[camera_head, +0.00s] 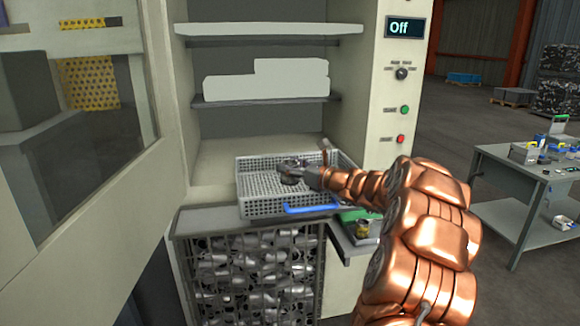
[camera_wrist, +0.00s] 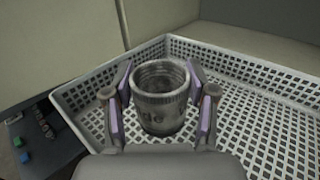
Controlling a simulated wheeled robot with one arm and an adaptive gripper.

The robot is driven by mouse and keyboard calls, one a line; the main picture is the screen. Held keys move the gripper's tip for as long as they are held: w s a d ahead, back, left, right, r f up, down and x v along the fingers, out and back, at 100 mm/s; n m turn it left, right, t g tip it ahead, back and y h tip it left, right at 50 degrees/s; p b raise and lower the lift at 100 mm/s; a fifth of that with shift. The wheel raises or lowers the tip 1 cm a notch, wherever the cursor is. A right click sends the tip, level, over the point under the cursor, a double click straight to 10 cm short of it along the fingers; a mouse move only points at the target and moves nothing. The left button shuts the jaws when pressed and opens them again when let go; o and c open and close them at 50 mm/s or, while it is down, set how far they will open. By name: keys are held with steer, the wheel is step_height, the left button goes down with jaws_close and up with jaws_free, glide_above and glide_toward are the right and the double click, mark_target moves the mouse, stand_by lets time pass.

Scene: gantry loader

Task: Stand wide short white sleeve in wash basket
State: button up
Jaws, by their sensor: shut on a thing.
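In the wrist view, a short, wide, grey-white sleeve (camera_wrist: 160,112) with an open top stands upright between the fingers of my gripper (camera_wrist: 160,100). The gripper is shut on it, with a finger pad on each side. The sleeve is over the floor of the light grey mesh wash basket (camera_wrist: 235,62), near one corner; I cannot tell whether its base touches the floor. In the head view, the basket (camera_head: 262,208) with a blue handle sits at the machine opening. My gripper (camera_head: 290,170) is over the basket, and the sleeve is hard to make out there.
A bin of metal scrap (camera_head: 255,275) is below the basket. A small side shelf (camera_head: 352,245) holds a small can and a green item. The machine's control panel (camera_head: 402,90) reads Off. A workbench (camera_head: 520,185) stands at right. The rest of the basket looks empty.

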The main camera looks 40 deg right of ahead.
steer(key=shift+a+f, duration=0.1)
steer(key=shift+f, duration=0.65)
steer(key=o, duration=1.1)
steer(key=shift+f, duration=0.1)
steer(key=shift+c, duration=0.2)
steer(key=o, duration=0.4)
steer(key=shift+a+f, duration=0.1)
steer(key=shift+f, duration=0.25)
steer(key=shift+s, duration=0.2)
steer(key=shift+w+r, duration=0.2)
steer(key=shift+r, duration=0.2)
steer(key=shift+d, duration=0.2)
steer(key=r+b+v, duration=0.1)
steer(key=v, duration=1.1)
steer(key=shift+r+b, duration=0.3)
steer(key=shift+r, duration=0.1)
